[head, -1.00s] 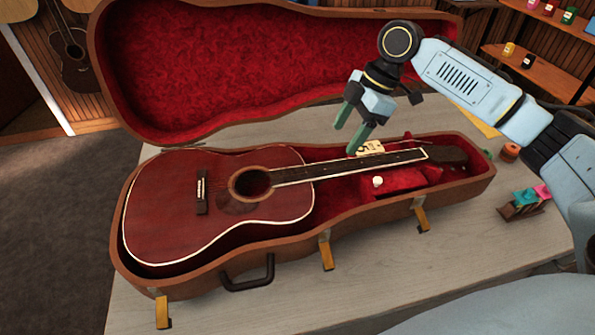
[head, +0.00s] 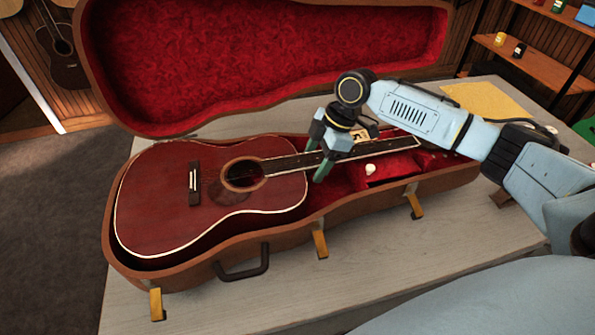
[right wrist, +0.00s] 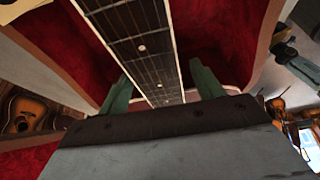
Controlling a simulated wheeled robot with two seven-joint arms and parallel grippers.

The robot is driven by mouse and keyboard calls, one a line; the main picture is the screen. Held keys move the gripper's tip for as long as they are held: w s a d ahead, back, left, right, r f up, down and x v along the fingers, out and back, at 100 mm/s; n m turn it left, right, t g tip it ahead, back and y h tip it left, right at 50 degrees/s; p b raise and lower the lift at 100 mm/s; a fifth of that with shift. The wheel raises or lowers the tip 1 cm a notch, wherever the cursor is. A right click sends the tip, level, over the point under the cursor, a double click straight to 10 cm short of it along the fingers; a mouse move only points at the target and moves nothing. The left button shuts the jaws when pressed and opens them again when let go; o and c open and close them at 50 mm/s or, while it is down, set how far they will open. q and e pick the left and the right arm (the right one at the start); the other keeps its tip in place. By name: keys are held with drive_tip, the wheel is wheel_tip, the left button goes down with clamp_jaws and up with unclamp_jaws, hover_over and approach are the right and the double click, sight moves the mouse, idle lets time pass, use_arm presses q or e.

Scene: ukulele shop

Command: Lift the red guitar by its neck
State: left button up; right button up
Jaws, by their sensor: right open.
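The red guitar (head: 172,220) lies face up in an open case (head: 290,235) with red lining. Its dark neck (head: 287,164) runs right from the body, and its far end is hidden behind my right arm. My right gripper (head: 315,163) is open at the neck, close to where it meets the body. In the right wrist view, the neck (right wrist: 135,45) runs down between the two green fingertips (right wrist: 158,85), with a gap visible on each side. Whether the fingers touch it cannot be told. My left gripper is not in view.
The case lid (head: 270,70) stands open behind the guitar. A small white round item (head: 369,168) sits in the case beside the neck. A yellow sheet (head: 487,101) lies on the table (head: 400,268) at the back right. Brass latches and a handle line the case front.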

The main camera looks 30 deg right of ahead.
clamp_jaws()
idle(0.4)
drive_tip(key=shift+w+r, duration=0.15)
drive_tip(key=shift+r, duration=0.55)
wheel_tip(320, 180, up, 9)
drive_tip(key=shift+p, duration=0.45)
drive_tip(key=c, duration=0.7)
unclamp_jaws()
clamp_jaws()
